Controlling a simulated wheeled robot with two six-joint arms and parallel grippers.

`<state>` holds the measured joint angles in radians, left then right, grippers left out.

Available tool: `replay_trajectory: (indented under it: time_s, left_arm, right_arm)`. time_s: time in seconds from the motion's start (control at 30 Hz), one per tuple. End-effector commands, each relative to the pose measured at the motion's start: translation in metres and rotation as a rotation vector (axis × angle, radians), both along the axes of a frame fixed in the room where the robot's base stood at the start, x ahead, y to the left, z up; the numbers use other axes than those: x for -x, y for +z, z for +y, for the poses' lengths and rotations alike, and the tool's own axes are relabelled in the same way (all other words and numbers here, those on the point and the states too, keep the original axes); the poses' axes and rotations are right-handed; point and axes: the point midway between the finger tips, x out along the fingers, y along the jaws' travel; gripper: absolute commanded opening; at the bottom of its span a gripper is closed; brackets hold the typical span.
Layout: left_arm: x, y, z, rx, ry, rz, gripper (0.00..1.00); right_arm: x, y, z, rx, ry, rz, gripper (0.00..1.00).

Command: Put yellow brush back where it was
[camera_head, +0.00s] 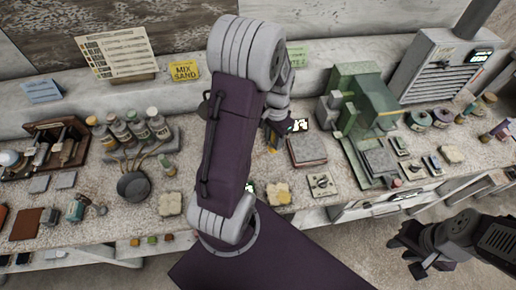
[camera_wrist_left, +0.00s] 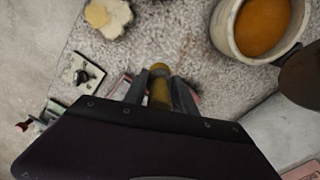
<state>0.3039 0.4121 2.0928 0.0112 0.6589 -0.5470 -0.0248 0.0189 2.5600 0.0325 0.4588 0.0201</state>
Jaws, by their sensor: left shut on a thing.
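My left gripper (camera_wrist_left: 160,82) is shut on a yellow-brown cylindrical piece (camera_wrist_left: 160,94), which looks like the handle of the yellow brush. The fingers are on both sides of it, over the speckled bench top. The rest of the brush is hidden by my gripper. In the head view my left arm crosses the middle, and its gripper (camera_head: 277,132) is largely hidden behind the arm over the bench. My right gripper (camera_head: 418,258) hangs at the lower right, in front of the bench and away from it; its finger gap is unclear.
A pot with orange contents (camera_wrist_left: 222,38) stands at the wrist view's upper right. A pale lump with a yellow patch (camera_wrist_left: 114,18) and a knobbed plate (camera_wrist_left: 88,72) lie left. The head view shows a green machine (camera_head: 367,105), a stacked block (camera_head: 307,151) and bottles (camera_head: 138,127).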

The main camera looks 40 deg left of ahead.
Motion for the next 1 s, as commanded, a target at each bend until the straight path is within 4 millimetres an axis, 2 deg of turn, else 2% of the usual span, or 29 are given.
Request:
replay_trajectory:
  time_s: [0.1, 0.2, 0.3, 0.43, 0.6, 0.7, 1.0]
  left_arm:
    - [0.008, -0.019, 0.031, 0.002, 0.007, 0.004, 0.00]
    - [0.011, -0.029, 0.048, 0.001, 0.005, 0.001, 0.00]
    - [0.013, -0.035, 0.056, 0.001, 0.002, 0.000, 0.00]
    - [0.014, -0.038, 0.058, 0.001, -0.001, 0.000, 0.00]
    - [0.014, -0.067, 0.057, 0.002, -0.001, 0.004, 0.00]
    - [0.014, -0.075, 0.057, 0.002, -0.001, 0.001, 0.00]
    - [0.013, -0.079, 0.057, 0.000, 0.000, -0.001, 0.00]
  right_arm:
    - [0.000, 0.003, 0.000, 0.000, 0.000, 0.000, 0.31]
    - [0.000, 0.004, 0.000, 0.000, 0.000, 0.000, 0.31]
    - [0.000, 0.004, 0.000, 0.000, 0.000, 0.000, 0.31]
    - [0.000, 0.004, 0.000, 0.000, 0.000, 0.000, 0.31]
    - [0.000, 0.005, 0.000, 0.000, 0.000, 0.000, 0.31]
    - [0.000, 0.005, 0.000, 0.000, 0.000, 0.000, 0.31]
    - [0.000, 0.003, 0.000, 0.000, 0.000, 0.000, 0.31]
